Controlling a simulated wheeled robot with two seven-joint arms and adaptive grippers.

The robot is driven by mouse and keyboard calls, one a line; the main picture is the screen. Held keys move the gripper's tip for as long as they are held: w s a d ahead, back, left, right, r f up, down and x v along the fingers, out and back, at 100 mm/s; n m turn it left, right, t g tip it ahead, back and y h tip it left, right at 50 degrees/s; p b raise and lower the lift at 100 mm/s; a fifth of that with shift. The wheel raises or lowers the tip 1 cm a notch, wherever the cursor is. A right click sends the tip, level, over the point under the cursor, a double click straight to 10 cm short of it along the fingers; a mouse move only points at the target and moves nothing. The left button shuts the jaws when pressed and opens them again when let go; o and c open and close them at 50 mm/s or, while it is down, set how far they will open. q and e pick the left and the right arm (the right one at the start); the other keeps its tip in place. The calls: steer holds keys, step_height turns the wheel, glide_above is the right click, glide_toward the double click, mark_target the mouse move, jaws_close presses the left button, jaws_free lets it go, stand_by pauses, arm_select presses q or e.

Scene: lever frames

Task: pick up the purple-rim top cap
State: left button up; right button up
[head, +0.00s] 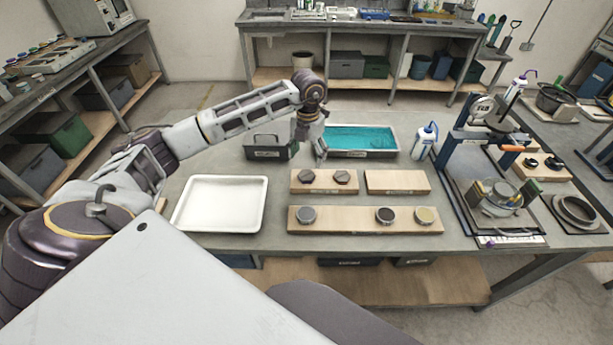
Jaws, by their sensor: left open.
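My left gripper (311,153) points down, open and empty, behind that board and apart from the caps. My right gripper is not in view.
A white tray (220,203) lies left of the boards. A bare board (397,182) is at the back right. Behind are a grey caddy (270,150), a teal-lined tray (358,139) and a wash bottle (424,141). A press-like stand (456,150) rises at the right.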

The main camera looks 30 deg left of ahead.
mark_target(308, 173)
arm_select(q)
steer(key=shift+f, duration=1.25)
steer(key=shift+f+p, duration=0.3)
steer(key=shift+f, duration=0.15)
step_height(308, 173, down, 4)
steer(key=shift+w+r+p, duration=0.15)
steer(key=shift+r+p, duration=0.1)
steer(key=shift+p, duration=0.2)
steer(key=shift+f, duration=0.4)
